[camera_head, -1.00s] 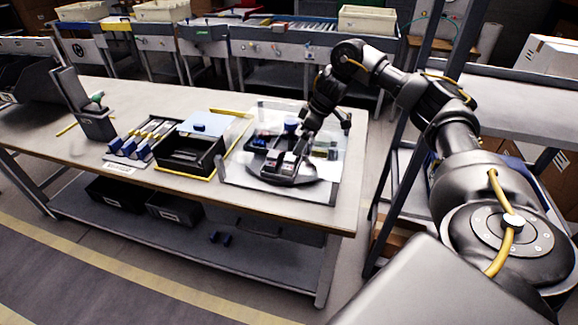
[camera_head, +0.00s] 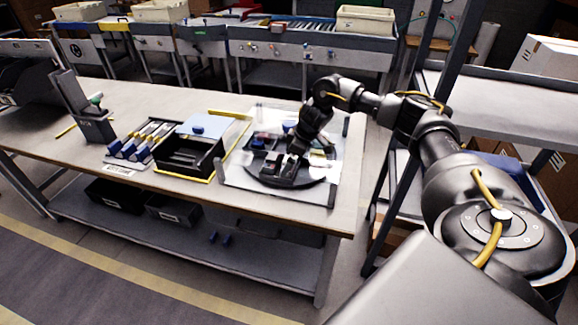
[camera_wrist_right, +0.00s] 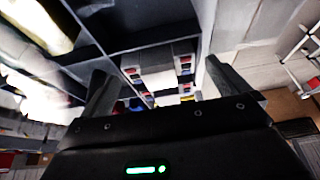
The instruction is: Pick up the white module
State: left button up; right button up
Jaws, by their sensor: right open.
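My right gripper (camera_head: 295,153) is low over the round black tray (camera_head: 286,184) on the bench. In the right wrist view the two fingers of my right gripper (camera_wrist_right: 160,84) are spread apart. Pale modules with red and blue marks, one at the left (camera_wrist_right: 133,75) and one at the right (camera_wrist_right: 183,63), show between and beyond the fingers. I cannot tell which one is the white module, or whether a finger touches one. In the head view the gripper partly hides the tray's contents. My left gripper is not in view.
The tray stands on a pale board (camera_head: 236,176). Left of it are an open black box (camera_head: 190,165), a row of blue-handled screwdrivers (camera_head: 128,147) and a dark upright stand (camera_head: 92,122). A metal shelf rack (camera_head: 490,100) stands to the right.

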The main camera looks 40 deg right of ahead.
jog(key=c, duration=1.1)
jog(key=shift+r, duration=0.15)
